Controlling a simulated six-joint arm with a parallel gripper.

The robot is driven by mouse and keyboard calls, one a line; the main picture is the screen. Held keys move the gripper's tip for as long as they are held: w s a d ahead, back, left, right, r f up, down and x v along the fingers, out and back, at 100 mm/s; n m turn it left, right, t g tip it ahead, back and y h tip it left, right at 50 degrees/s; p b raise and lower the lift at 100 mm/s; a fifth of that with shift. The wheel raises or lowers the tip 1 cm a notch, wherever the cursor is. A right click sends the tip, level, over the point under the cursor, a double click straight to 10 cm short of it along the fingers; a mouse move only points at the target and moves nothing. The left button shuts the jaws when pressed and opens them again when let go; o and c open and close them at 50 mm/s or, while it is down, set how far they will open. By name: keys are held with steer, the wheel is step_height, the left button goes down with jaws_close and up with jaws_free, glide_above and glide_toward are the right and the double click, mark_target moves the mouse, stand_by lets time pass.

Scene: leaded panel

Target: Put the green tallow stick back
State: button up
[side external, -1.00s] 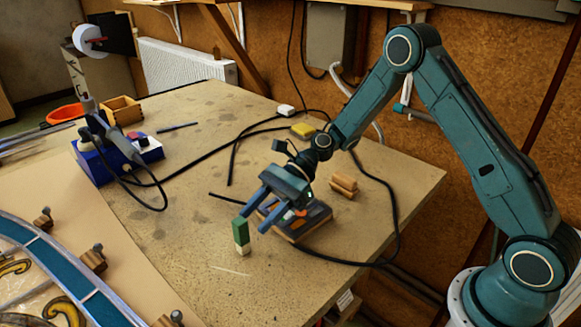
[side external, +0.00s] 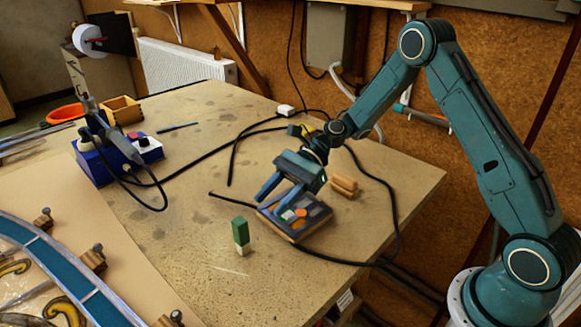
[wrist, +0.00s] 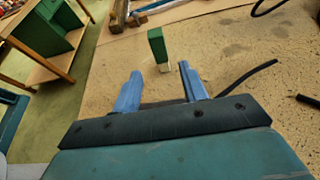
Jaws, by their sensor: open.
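The green tallow stick (side external: 240,230) stands upright on the bench, green on top with a pale lower end. It also shows in the wrist view (wrist: 157,46), beyond my fingertips and nearer the right finger. My gripper (side external: 265,200) is open and empty, with blue fingers. It is to the right of the stick in the side view, apart from it and above a shallow tray (side external: 296,238) that holds several small coloured pieces. My gripper's fingers also show in the wrist view (wrist: 160,80). They hide part of the tray in the side view.
Wooden blocks (side external: 344,186) lie right of the tray. Black cables (side external: 235,150) cross the bench behind it. A blue soldering station (side external: 105,165) and an open wooden box (side external: 123,110) stand at the back left. A leaded panel (side external: 50,265) lies at the left. Bench around the stick is clear.

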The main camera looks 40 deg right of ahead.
steer(key=shift+s+r+n+h, duration=0.25)
steer(key=shift+r+n+h, duration=0.15)
steer(key=shift+r+n, duration=0.3)
steer(key=s+d+r+n+t+h, duration=0.3)
steer(key=s+d+r+n+h, duration=0.2)
steer(key=s+r+n+h, duration=0.45)
steer(key=s+d+r+n+t+h, duration=0.1)
steer(key=s+d+r+n, duration=0.1)
steer(key=s, duration=0.5)
steer(key=s+d+r+n+t+h, duration=0.1)
steer(key=s+d+r+n+h, duration=0.1)
steer(key=s+d+n, duration=0.3)
steer(key=s, duration=0.3)
steer(key=shift+s+d+r+t, duration=0.25)
steer(key=shift+s+d+t, duration=0.05)
steer(key=shift+d, duration=0.1)
